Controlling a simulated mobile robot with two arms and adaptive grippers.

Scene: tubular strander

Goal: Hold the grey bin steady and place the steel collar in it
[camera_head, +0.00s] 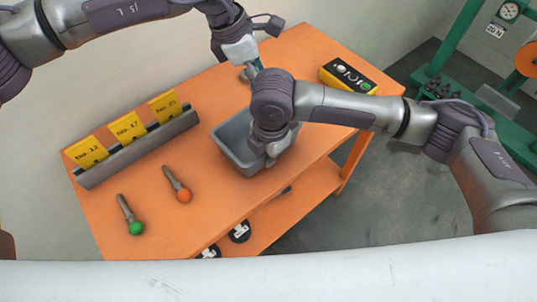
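The grey bin (232,150) stands on the orange table, right of its middle. My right gripper (270,158) points down at the bin's right end, and its wrist hides part of the bin's inside and rim. Its fingers overlap the near right wall; whether they grip it cannot be seen. My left gripper (253,70) is low over the table behind the bin. A small grey metal piece (244,75), possibly the steel collar, shows beside its fingertips. It is too small and too covered to tell whether the gripper holds it.
The orange table (220,205) carries a grey rack (140,150) with yellow cards at left. Two handles, one green-knobbed (136,227) and one orange-knobbed (184,195), lie in front. A yellow-black box (348,75) is at back right. Green machinery (440,90) stands beyond.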

